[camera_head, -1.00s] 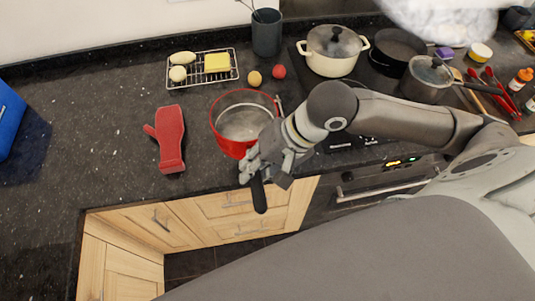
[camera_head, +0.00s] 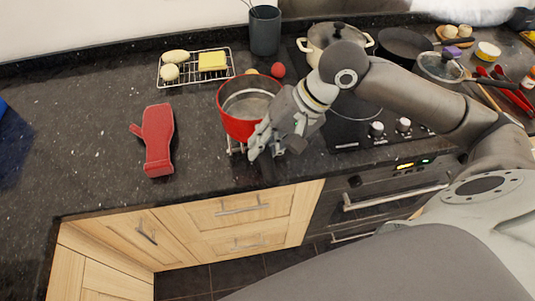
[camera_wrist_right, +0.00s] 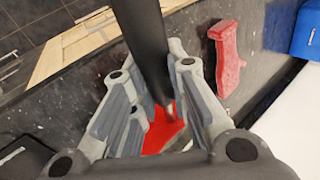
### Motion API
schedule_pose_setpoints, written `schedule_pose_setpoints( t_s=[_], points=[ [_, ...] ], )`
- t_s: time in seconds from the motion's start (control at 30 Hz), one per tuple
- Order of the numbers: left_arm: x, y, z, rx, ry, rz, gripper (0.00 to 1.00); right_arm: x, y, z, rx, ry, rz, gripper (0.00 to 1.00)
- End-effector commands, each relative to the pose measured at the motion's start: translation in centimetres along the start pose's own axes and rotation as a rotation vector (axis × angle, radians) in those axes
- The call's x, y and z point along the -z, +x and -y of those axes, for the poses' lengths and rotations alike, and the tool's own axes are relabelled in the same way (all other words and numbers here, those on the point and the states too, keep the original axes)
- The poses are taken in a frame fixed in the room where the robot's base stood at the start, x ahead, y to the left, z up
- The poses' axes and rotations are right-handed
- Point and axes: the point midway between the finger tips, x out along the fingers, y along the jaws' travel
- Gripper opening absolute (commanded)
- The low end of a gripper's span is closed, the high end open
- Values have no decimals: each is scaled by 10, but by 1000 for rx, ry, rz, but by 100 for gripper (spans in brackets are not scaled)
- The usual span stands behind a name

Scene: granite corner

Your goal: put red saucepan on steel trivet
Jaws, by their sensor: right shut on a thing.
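The red saucepan (camera_head: 224,110) is over the counter, roughly upright with its open top showing a grey inside. My right gripper (camera_head: 262,150) is at its near side, shut on the dark handle. The wrist view shows the handle (camera_wrist_right: 148,45) between the fingers (camera_wrist_right: 150,105) and part of the red pan (camera_wrist_right: 160,132) beyond. Small shiny metal parts of what looks like the steel trivet (camera_head: 236,150) show just below the pan; the rest is hidden. I cannot tell whether pan and trivet touch. My left gripper is not in view.
A red oven mitt (camera_head: 157,140) lies left of the pan. A wire rack (camera_head: 163,83) with food, a dark utensil pot (camera_head: 264,32) and a red ball (camera_head: 277,70) are behind. A cream pot (camera_head: 318,40) is on the hob at right.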

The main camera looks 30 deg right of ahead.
Motion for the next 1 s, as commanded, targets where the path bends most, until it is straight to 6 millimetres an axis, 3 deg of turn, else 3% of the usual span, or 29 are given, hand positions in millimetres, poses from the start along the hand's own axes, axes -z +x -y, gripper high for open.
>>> schedule_pose_setpoints(
  t_s=[0.2, 0.47, 0.7, 1.0],
  points=[
    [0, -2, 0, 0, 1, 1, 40, 22, 18, -20, 4, -1, -3, 0],
    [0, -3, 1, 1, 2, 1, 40, 33, 28, -31, 3, -2, -3, 0],
    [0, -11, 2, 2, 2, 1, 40, 33, 52, -47, 3, -4, -3, 0],
    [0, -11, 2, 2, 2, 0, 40, 33, 54, -48, 4, -5, -3, 0]
  ],
)
